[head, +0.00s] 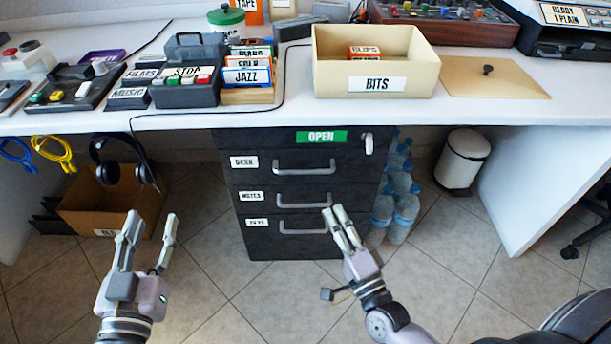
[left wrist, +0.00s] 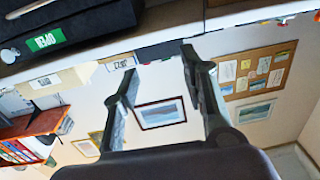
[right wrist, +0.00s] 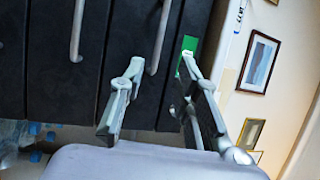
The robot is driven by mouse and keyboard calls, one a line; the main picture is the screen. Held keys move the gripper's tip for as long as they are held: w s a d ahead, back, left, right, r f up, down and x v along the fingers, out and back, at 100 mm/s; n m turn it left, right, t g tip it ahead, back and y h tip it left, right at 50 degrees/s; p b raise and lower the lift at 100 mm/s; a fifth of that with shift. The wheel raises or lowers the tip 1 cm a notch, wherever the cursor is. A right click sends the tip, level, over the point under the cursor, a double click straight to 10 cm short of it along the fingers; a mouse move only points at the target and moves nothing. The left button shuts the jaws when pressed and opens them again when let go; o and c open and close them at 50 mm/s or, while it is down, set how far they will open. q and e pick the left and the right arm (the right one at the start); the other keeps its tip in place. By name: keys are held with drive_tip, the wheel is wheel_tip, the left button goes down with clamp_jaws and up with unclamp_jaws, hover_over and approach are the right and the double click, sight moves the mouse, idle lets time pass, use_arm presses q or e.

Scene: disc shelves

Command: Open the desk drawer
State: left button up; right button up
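The dark drawer unit (head: 258,222) stands under the desk with three drawers that look shut. The top drawer has a "DESK" label (head: 244,162) and a grey bar handle (head: 304,165); that handle also shows in the right wrist view (right wrist: 161,35). A green "OPEN" label (head: 321,137) sits above it. My right gripper (head: 334,211) is before the lower right of the unit, below the top handle. In the right wrist view its fingers (right wrist: 160,68) are apart and empty. My left gripper (head: 151,219) is open and empty, left of the unit.
The white desk top (head: 290,109) overhangs the unit and carries a bits box (head: 327,83). Water bottles (head: 405,205) stand close to the unit's right side, with a white bin (head: 462,160) beyond. Floor in front is clear.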

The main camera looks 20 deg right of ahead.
sight(308, 170)
use_arm(q)
wheel_tip(308, 170, up, 8)
drive_tip(key=s+t+h+b, duration=0.1)
drive_tip(key=t+h, duration=0.1)
drive_tip(key=t, duration=0.2)
drive_tip(key=shift+s+d+t+b, duration=0.35)
drive_tip(key=shift+t, duration=0.05)
use_arm(e)
drive_tip(key=shift+x, duration=7.25)
drive_tip(key=shift+c, duration=0.5)
clamp_jaws()
